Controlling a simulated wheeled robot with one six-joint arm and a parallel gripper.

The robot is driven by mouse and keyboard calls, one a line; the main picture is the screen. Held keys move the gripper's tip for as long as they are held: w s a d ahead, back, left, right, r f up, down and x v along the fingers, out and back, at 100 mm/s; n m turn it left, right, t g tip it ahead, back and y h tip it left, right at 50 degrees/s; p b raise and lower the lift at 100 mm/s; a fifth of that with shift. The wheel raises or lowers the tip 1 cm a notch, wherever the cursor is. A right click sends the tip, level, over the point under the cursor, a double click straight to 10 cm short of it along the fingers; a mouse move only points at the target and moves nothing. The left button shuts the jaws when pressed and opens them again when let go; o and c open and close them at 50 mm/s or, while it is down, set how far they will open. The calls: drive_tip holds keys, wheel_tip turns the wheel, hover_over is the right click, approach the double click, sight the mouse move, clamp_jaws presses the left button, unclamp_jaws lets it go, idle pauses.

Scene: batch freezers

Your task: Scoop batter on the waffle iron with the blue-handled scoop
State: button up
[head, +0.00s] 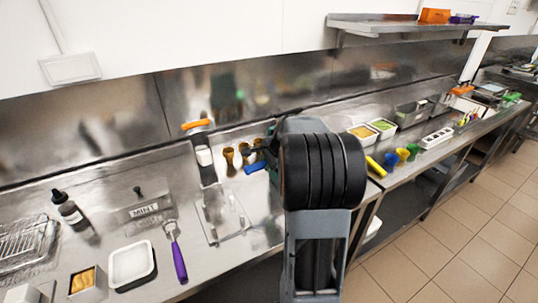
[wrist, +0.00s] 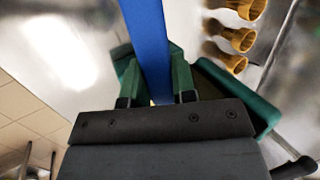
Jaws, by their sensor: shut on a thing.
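My gripper (wrist: 153,82) is shut on the blue-handled scoop, whose flat blue handle (wrist: 147,35) runs up between the green fingers in the wrist view. In the head view a short piece of the blue handle (head: 255,167) shows just left of my arm. The scoop's bowl is not visible. My arm hides most of the gripper in the head view. I cannot clearly make out the waffle iron or the batter.
A purple-handled scoop (head: 178,255), white tray (head: 131,281) and MINT sign (head: 146,210) lie front left. Food tubs (head: 382,126) stand right. A shelf (head: 410,27) hangs above.

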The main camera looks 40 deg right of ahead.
drive_tip(key=shift+w+r+g+p, duration=0.2)
drive_tip(key=shift+g+p, duration=0.3)
drive_tip(key=shift+p, duration=1.1)
drive_tip(key=shift+w+r+g+p, duration=0.15)
drive_tip(key=shift+g+p, duration=0.35)
drive_tip(key=shift+p, duration=1.05)
drive_tip(key=shift+g+p, duration=0.5)
drive_tip(key=shift+p, duration=0.45)
drive_tip(key=shift+w+f+g+y, duration=0.2)
drive_tip(key=shift+f+g+y, duration=0.1)
drive_tip(key=shift+g, duration=0.1)
drive_tip(key=shift+w+d+g, duration=0.1)
drive_tip(key=shift+g, duration=0.4)
drive_tip(key=shift+r+g, duration=0.2)
drive_tip(key=shift+g, duration=0.2)
drive_tip(key=shift+r, duration=1.15)
